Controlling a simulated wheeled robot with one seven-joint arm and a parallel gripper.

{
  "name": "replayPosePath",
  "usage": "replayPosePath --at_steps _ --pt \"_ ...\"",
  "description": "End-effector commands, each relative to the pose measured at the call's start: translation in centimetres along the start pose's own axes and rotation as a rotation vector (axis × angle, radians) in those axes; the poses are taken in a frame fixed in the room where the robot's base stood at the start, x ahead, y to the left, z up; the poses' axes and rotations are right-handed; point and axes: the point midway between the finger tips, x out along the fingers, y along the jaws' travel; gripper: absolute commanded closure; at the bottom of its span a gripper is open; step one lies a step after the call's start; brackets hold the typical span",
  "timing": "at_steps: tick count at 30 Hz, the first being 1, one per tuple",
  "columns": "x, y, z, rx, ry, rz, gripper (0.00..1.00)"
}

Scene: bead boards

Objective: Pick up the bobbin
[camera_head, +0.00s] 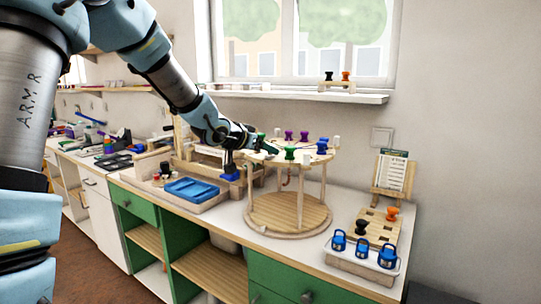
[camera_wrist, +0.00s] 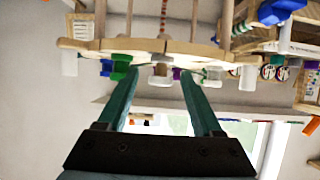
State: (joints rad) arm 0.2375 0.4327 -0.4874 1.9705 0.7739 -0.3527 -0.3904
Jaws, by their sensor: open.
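Several bobbins stand around the top of a round two-tier wooden stand (camera_head: 290,217). A green bobbin (camera_head: 290,153) is at its front, purple bobbins (camera_head: 304,136) at the back and a blue bobbin (camera_head: 322,146) at the right. The task does not say which bobbin. My gripper (camera_head: 270,149) is at the stand's left top edge, close to the front green bobbin. In the wrist view, upside down, my gripper (camera_wrist: 159,74) is open. A green bobbin (camera_wrist: 121,66) is by its left finger, and a brownish piece (camera_wrist: 160,73) shows between the fingertips. Contact cannot be told.
A wooden board with a black bobbin (camera_head: 361,228) and an orange bobbin (camera_head: 391,214) sits at the right, behind blue-handled items (camera_head: 361,249). A blue tray (camera_head: 192,189) lies left of the stand. A card on an easel (camera_head: 391,172) stands at the back right.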

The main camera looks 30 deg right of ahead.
Motion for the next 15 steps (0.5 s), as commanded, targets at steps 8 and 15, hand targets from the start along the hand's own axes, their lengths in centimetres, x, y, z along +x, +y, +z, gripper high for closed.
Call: replayPosePath --at_steps 8,15 --pt "3.8 -0.1 -0.5 0.000 -0.002 0.000 0.33" --pt "4.2 -0.2 -0.4 0.000 -0.002 -0.002 0.33"
